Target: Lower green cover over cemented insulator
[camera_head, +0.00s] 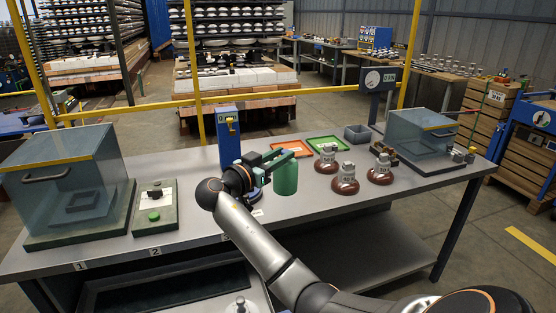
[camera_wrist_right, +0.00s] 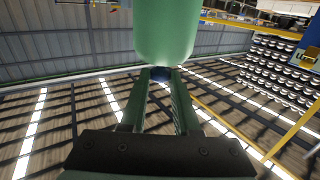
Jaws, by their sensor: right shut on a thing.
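The green cover (camera_head: 286,177) is a plain cylinder, held upright above the middle of the grey table. My right gripper (camera_head: 281,158) is shut on it near its top. The cover also fills the upper middle of the right wrist view (camera_wrist_right: 167,32), beyond the two fingers of the gripper (camera_wrist_right: 160,76). Three brown insulators with grey caps stand right of the cover: one at the back (camera_head: 326,160), one in front (camera_head: 345,180) and one farther right (camera_head: 380,171). Whether any insulator is under the cover is hidden. My left gripper is out of view.
A blue post device (camera_head: 229,138) stands behind my right wrist. An orange tray (camera_head: 291,147), a green tray (camera_head: 326,144) and a grey bin (camera_head: 357,133) lie at the back. Clear boxes stand at left (camera_head: 68,180) and right (camera_head: 420,138). A button panel (camera_head: 155,205) sits at left.

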